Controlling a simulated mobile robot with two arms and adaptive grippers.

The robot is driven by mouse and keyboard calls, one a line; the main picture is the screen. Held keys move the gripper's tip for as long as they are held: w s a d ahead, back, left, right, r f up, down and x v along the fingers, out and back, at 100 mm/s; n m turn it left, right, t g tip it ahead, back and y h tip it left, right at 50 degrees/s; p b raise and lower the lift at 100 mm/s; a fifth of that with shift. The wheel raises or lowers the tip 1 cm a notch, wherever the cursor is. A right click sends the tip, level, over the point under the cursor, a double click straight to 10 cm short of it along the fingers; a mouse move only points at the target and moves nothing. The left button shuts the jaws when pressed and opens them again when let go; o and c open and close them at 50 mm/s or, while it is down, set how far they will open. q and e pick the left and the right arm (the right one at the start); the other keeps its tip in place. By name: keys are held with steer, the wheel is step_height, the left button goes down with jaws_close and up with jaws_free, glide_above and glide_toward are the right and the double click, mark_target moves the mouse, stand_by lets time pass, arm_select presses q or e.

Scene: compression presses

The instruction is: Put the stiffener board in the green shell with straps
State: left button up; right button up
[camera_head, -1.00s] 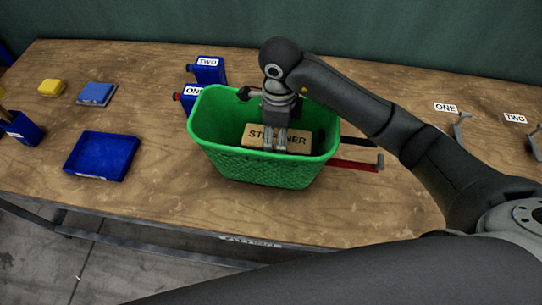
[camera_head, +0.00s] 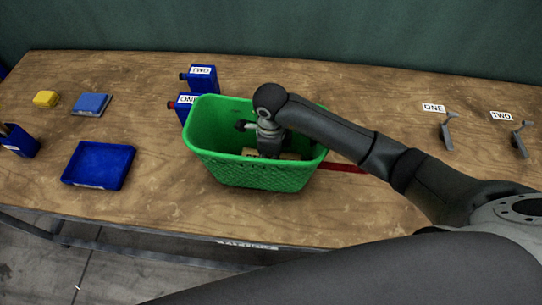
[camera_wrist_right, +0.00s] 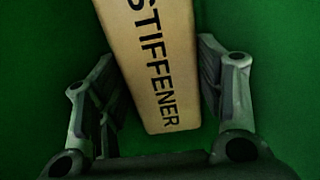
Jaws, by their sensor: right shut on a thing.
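The green shell (camera_head: 255,172) is an open basket-like tub near the middle of the table. A red strap (camera_head: 347,168) lies at its right side. The tan stiffener board (camera_head: 290,156) is inside the shell, mostly hidden by my gripper and the front wall. In the right wrist view the board (camera_wrist_right: 158,65), lettered STIFFENER, lies between the two fingers with green walls around. My right gripper (camera_head: 269,154) reaches down into the shell and is shut on the board. Whether the board touches the shell's floor I cannot tell. My left gripper is not in view.
A blue tray (camera_head: 99,165), a blue block (camera_head: 92,104) and a yellow block (camera_head: 46,98) are left. Grey brackets (camera_head: 447,132) lie right. The table front is clear.

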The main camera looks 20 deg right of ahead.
steer(key=shift+f+b, duration=0.35)
steer(key=shift+f, duration=0.1)
steer(key=o, duration=0.8)
steer(key=shift+r, duration=0.1)
